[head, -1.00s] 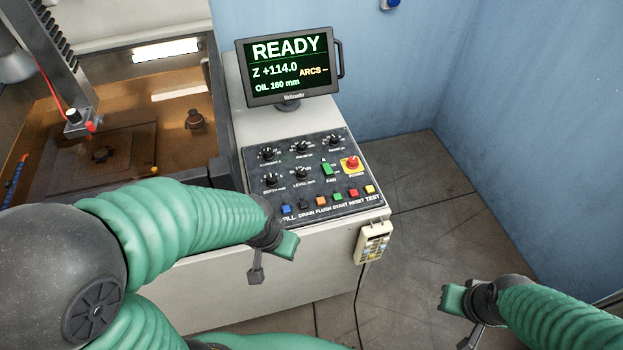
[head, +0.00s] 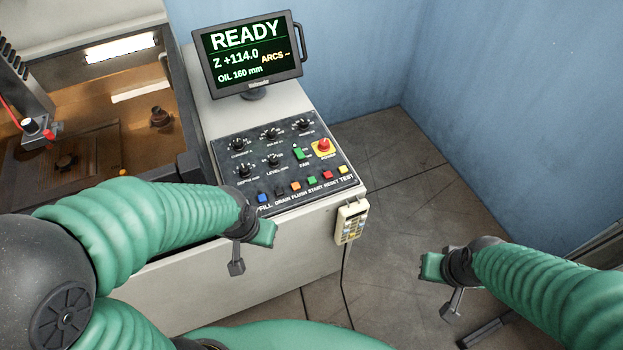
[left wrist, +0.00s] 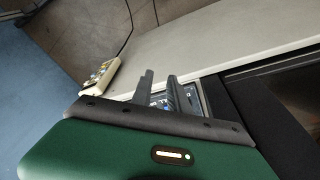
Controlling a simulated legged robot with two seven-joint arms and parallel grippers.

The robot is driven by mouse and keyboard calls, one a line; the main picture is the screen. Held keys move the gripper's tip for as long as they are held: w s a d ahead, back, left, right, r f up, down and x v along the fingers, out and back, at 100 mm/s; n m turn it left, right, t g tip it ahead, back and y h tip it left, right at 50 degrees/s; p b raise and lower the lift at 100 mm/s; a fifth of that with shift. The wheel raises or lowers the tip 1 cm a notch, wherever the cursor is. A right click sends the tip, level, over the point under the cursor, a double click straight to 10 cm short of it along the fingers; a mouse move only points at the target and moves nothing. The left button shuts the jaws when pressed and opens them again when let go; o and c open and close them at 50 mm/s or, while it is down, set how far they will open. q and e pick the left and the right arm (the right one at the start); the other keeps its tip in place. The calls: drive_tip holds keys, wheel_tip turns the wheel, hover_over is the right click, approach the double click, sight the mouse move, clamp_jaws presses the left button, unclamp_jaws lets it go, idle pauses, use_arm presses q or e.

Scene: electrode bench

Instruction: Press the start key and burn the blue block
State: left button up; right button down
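The start key (head: 312,181) is a small green key, labelled START, in the lower row of the dark control panel (head: 227,157). My left gripper (head: 236,262) is in front of the console's front edge, left of and below the start key in the head view, and touches no key. In the left wrist view its two fingers (left wrist: 159,78) stand a little apart with nothing between them. My right gripper (head: 451,303) is over the floor to the right, away from the console; its finger gap cannot be made out. I cannot make out a blue block.
The screen (head: 247,58) reads READY, Z +114.0, OIL 160 mm. Blue, black, orange, red and yellow keys flank the start key. A red stop button (head: 323,146) sits above them. A handset (head: 350,222) hangs at the console's corner. The brown tank (head: 135,125) is at left.

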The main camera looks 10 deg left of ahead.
use_arm(q)
clamp_jaws()
idle(1.4)
